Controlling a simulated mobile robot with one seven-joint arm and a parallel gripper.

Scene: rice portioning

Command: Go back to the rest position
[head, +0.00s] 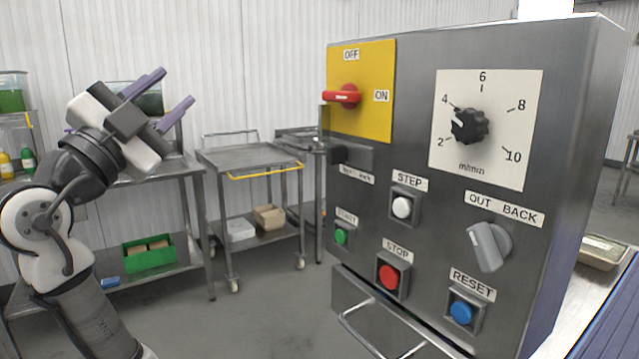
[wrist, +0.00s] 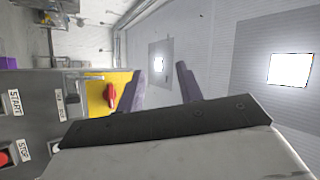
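My gripper (head: 171,99) is at the left in the head view, raised in front of the steel tables. Its two purple fingers are spread apart with nothing between them. In the wrist view the gripper (wrist: 160,83) points up toward the ceiling and wall, its fingers apart and empty. The gripper is to the left of the grey control panel (head: 420,75) and apart from it.
The panel has a red switch (head: 343,96) on a yellow plate, a black dial (head: 470,126), a grey selector (head: 488,247) and several push buttons. A steel cart (head: 248,156) stands behind. A green crate (head: 148,254) sits on a lower shelf. Open floor lies between.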

